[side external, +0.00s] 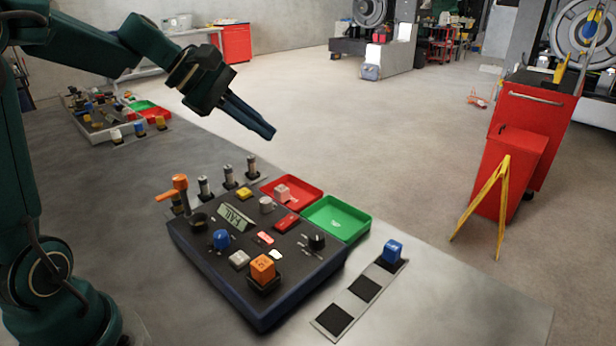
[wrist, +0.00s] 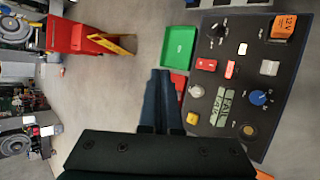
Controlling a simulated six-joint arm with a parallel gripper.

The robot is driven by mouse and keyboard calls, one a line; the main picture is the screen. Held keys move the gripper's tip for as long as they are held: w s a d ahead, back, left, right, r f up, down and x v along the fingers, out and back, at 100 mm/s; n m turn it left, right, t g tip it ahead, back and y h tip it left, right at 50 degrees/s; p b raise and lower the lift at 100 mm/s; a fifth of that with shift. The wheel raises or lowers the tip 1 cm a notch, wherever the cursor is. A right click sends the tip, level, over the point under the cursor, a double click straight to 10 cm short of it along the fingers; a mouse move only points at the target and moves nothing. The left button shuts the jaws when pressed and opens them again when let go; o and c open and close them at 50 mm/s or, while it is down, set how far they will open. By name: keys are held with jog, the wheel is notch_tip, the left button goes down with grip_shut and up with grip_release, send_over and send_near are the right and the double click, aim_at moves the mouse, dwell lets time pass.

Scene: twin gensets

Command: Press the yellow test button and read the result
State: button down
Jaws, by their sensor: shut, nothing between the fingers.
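The yellow test button (side external: 244,193) sits on the dark top of the test panel (side external: 215,262), near its back edge. It also shows in the wrist view (wrist: 192,117), just right of my fingers. A pale green sign (side external: 236,218) stands beside it on the panel and appears to read FAIL; its lettering also shows in the wrist view (wrist: 228,104). My gripper (side external: 270,133) is shut and empty, in the air above and behind the panel, apart from the button. In the wrist view my gripper (wrist: 161,73) points towards the green tray.
A red tray (side external: 309,198) holding a light block and an empty green tray (side external: 345,228) adjoin the panel's back right. An orange lever (side external: 179,183), metal posts, a blue knob (side external: 221,239) and an orange 12V block (side external: 263,267) stand up around the button. A blue block (side external: 393,250) rests on a slotted strip.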

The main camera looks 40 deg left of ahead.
jog(key=w+a+f+n, duration=0.1)
jog(key=a+f+n, duration=0.2)
jog(key=a, duration=0.3)
jog(key=n, duration=0.2)
send_over(238, 192)
notch_tip(238, 192, down, 2)
jog(key=shift+f+t+y, duration=0.1)
jog(key=shift+t+y, duration=0.2)
jog(key=shift+f, duration=4.4)
jog(key=shift+f, duration=0.35)
